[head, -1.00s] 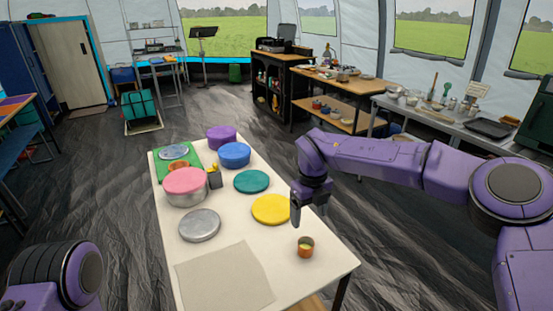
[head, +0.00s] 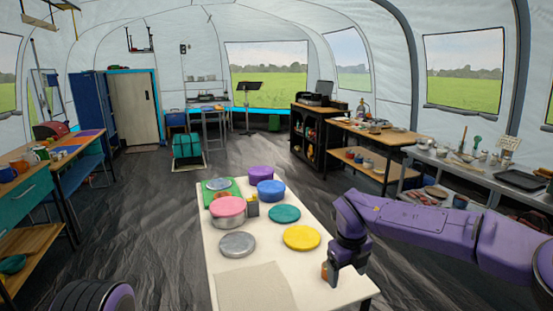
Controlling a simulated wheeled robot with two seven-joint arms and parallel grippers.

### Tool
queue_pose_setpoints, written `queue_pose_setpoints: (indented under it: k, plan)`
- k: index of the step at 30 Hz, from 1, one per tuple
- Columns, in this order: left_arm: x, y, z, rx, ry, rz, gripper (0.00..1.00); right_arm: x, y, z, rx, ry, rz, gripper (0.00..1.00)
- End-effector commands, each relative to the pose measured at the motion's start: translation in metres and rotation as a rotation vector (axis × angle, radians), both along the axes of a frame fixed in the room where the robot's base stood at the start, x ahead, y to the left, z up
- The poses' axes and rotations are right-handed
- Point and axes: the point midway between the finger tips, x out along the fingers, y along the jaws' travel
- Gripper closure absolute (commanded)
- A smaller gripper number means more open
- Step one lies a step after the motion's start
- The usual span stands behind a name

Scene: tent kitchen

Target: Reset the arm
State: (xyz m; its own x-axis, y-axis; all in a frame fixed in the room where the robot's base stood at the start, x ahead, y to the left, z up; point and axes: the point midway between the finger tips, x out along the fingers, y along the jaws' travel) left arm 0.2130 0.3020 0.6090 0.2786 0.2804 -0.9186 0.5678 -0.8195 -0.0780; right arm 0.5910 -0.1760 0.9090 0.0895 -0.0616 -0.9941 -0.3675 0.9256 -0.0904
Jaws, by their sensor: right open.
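My right arm comes in from the right, purple, bent downward at the wrist. My right gripper (head: 342,274) points down over the right front part of the white table (head: 311,281). It is open, with nothing seen between its fingers. A small orange-brown cup (head: 324,271) stands on the table right beside it and is partly hidden by it; I cannot tell if they touch. Of my left arm only a rounded dark and purple link shows at the bottom left. My left gripper is out of view.
On the table are a yellow disc (head: 302,238), teal disc (head: 285,214), grey lid (head: 237,245), pink-lidded pot (head: 228,208), blue-lidded pot (head: 271,190), purple-lidded pot (head: 260,173) and beige mat (head: 256,288). Side counters (head: 480,170) stand right. Dark floor (head: 150,220) is clear at left.

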Motion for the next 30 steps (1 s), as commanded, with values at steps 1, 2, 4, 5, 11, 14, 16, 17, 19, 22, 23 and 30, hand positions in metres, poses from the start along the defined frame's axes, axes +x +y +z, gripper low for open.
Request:
queue_pose_setpoints:
  k: [1, 2, 4, 5, 11, 14, 16, 17, 19, 22, 23, 30]
  plan:
    - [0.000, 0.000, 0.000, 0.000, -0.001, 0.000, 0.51, 0.000, -0.004, -0.006, -0.031, -0.014, 0.019, 0.22]
    - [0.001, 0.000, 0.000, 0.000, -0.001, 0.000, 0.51, 0.001, -0.006, -0.008, -0.052, -0.026, 0.032, 0.22]
    - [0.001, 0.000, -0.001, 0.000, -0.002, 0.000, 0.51, 0.001, -0.012, -0.016, -0.108, -0.051, 0.068, 0.22]
    - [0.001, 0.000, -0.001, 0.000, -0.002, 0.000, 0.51, 0.001, -0.015, -0.020, -0.134, -0.061, 0.087, 0.22]
    - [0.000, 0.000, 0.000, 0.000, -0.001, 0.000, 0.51, -0.006, -0.031, -0.063, -0.372, -0.126, 0.297, 0.22]
    - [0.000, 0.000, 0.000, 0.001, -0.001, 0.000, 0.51, -0.019, -0.040, -0.098, -0.520, -0.146, 0.480, 0.22]
    - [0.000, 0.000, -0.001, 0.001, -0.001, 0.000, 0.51, -0.036, -0.045, -0.129, -0.621, -0.148, 0.647, 0.22]
    - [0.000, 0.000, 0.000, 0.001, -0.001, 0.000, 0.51, -0.044, -0.046, -0.142, -0.660, -0.148, 0.729, 0.22]
    - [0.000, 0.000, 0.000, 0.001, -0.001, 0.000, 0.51, -0.073, -0.050, -0.178, -0.738, -0.134, 0.948, 0.22]
    - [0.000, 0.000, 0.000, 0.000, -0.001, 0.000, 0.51, -0.135, -0.056, -0.230, -0.786, -0.090, 1.310, 0.22]
    - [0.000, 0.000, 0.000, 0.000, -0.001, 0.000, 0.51, -0.158, -0.059, -0.244, -0.782, -0.070, 1.420, 0.22]
    - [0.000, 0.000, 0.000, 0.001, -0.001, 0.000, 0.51, -0.331, -0.100, -0.294, -0.594, 0.137, 2.020, 0.22]
